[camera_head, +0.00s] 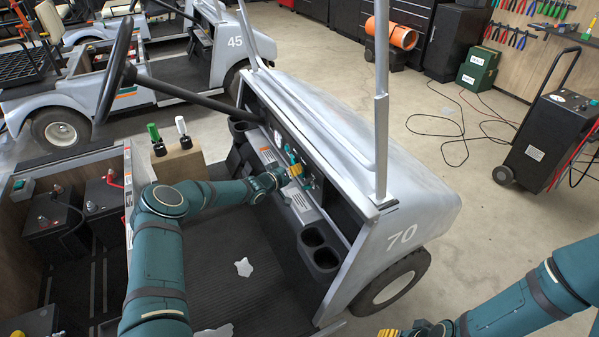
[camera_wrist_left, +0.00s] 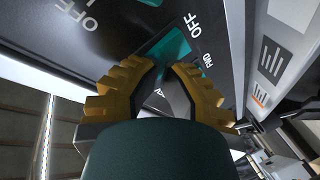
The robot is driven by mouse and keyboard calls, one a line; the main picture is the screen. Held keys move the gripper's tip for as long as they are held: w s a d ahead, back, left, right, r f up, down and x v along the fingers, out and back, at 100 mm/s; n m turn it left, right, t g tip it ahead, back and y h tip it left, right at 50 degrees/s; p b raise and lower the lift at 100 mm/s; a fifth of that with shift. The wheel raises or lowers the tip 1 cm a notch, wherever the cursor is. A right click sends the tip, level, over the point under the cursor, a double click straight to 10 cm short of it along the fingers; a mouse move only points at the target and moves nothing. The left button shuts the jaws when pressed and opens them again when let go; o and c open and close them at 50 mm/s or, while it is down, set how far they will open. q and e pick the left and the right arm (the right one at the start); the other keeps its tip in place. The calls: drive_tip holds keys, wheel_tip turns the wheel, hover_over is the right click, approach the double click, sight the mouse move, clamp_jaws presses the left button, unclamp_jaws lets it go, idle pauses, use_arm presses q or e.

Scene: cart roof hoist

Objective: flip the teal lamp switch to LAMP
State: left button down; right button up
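The teal lamp switch (camera_wrist_left: 170,48) is on a dark dash panel in the left wrist view, with white OFF lettering beside it. My left gripper (camera_wrist_left: 163,68) has its yellow fingertips close together, right at the near edge of the switch. I cannot tell whether they touch it. In the head view my left gripper (camera_head: 296,171) is up against the cart's dash and hides the switch. My right gripper (camera_head: 388,333) shows only as a yellow bit at the bottom edge, far from the dash.
The cart's grey cowl (camera_head: 385,165), marked 70, rises beyond the dash. A double cup holder (camera_head: 319,249) sits right of the gripper. A wooden block (camera_head: 180,165) holds two handles.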

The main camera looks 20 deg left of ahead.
use_arm(q)
drive_tip(key=shift+w, duration=0.1)
drive_tip(key=s+a+f, duration=0.1)
drive_tip(key=s+a, duration=0.3)
drive_tip(key=s, duration=0.1)
drive_tip(key=shift+a, duration=0.25)
idle(0.7)
drive_tip(key=shift+s, duration=0.1)
idle(0.4)
